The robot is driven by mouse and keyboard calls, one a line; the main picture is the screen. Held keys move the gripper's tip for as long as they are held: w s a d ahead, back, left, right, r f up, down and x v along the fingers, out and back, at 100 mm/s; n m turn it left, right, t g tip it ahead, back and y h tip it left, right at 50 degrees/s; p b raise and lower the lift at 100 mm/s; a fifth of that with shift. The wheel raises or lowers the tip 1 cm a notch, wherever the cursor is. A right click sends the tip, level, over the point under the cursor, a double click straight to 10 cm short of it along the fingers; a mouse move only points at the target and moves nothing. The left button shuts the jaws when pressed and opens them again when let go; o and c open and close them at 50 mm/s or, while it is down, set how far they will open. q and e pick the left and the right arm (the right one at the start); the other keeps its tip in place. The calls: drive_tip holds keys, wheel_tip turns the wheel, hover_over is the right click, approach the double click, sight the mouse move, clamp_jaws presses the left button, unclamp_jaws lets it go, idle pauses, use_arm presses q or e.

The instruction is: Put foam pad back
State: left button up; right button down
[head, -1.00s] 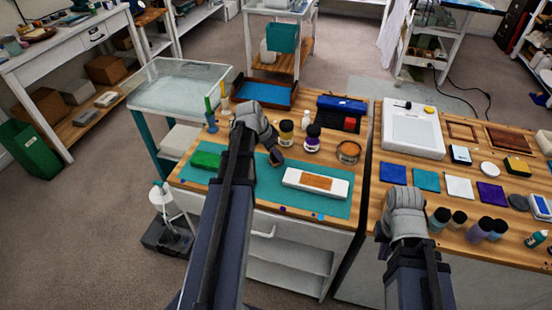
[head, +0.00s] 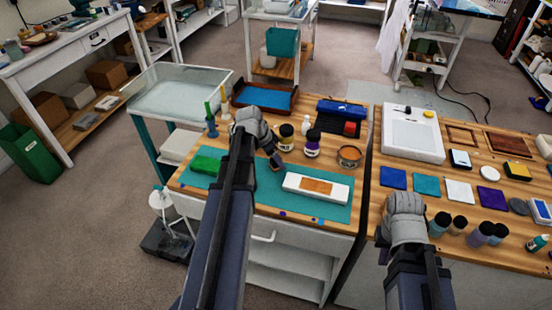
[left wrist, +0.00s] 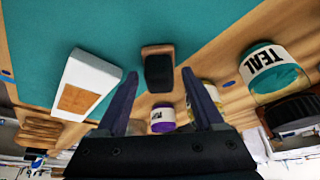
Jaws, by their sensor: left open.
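A small block with a black top and a brown end (left wrist: 158,72) lies on the teal mat (head: 240,192). It may be the foam pad, but I cannot be sure. In the head view the block (head: 277,163) is just beyond my left gripper (head: 270,150), partly hidden by it. In the left wrist view my left gripper (left wrist: 158,85) is open and empty, with the block between and ahead of its fingertips. Whether they touch it I cannot tell. My right gripper (head: 405,218) hangs over the front of the right bench, and its fingers do not show clearly.
A white mould with an orange inset (head: 316,187) and a green block (head: 207,160) lie on the mat. A teal jar (left wrist: 272,70), a purple-labelled jar (head: 312,143) and an orange tin (head: 349,156) stand near. A blue-lined tray (head: 265,96) is behind. Several bottles stand by the right gripper.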

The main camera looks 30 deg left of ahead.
use_arm(q)
drive_tip(key=p+v, duration=1.1)
drive_tip(key=v, duration=0.1)
drive_tip(key=shift+r, duration=0.15)
drive_tip(key=s+d+g+y, duration=0.1)
drive_tip(key=s+d, duration=0.3)
drive_tip(key=d, duration=0.7)
drive_tip(key=s+d+f+n+g+y, duration=0.1)
drive_tip(key=s+d, duration=0.3)
drive_tip(key=d, duration=0.7)
drive_tip(key=s+d+n+g+y, duration=0.1)
drive_tip(key=s+d, duration=0.3)
drive_tip(key=d, duration=0.7)
drive_tip(key=shift+s+f+g+y, duration=0.2)
drive_tip(key=shift+f+g+y, duration=0.1)
drive_tip(key=shift+g, duration=0.3)
